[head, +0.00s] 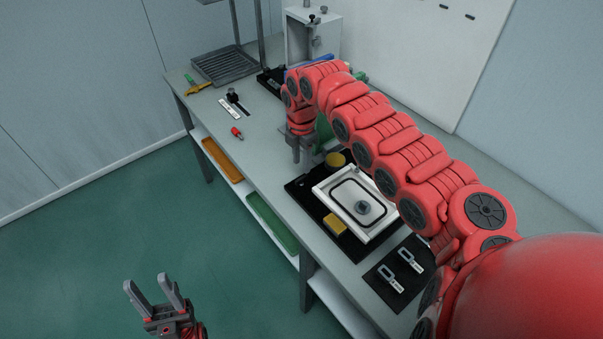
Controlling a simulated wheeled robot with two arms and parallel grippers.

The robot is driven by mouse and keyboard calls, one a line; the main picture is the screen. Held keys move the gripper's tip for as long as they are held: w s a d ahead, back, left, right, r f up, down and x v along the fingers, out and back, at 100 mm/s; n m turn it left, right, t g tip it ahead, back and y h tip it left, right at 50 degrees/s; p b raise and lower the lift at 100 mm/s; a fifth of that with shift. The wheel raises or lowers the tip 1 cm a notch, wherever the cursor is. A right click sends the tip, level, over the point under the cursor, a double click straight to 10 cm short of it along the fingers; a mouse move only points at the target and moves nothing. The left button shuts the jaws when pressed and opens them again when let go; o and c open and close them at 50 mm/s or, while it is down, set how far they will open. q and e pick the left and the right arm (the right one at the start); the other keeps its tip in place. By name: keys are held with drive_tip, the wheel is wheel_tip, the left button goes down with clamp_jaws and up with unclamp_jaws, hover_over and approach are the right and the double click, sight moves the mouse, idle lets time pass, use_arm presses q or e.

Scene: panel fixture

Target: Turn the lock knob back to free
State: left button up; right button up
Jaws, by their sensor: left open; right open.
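A black fixture base (297,187) on the bench carries a white framed panel (332,190) with a dark oval line. A grey knob (362,207) stands on the panel. A round yellow knob-like part (336,160) is at the base's back edge, and a yellow block (334,225) is at the panel's front left. I cannot tell for certain which is the lock knob, or how it is turned. My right gripper (302,152) points down, open, left of the round yellow part and apparently apart from it. My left gripper (153,290) is open and empty over the floor, away from the bench.
Two grey-handled parts lie on a black mat (404,293) at the near right. A red item (237,132) and a slotted plate (230,108) lie further left. A wire rack (225,66) stands behind. My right arm hides the bench's back right. The front left bench strip is clear.

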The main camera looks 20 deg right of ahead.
sight(301, 178)
wheel_tip(301, 178, up, 11)
drive_tip(key=b, duration=0.1)
drive_tip(key=shift+b, duration=0.35)
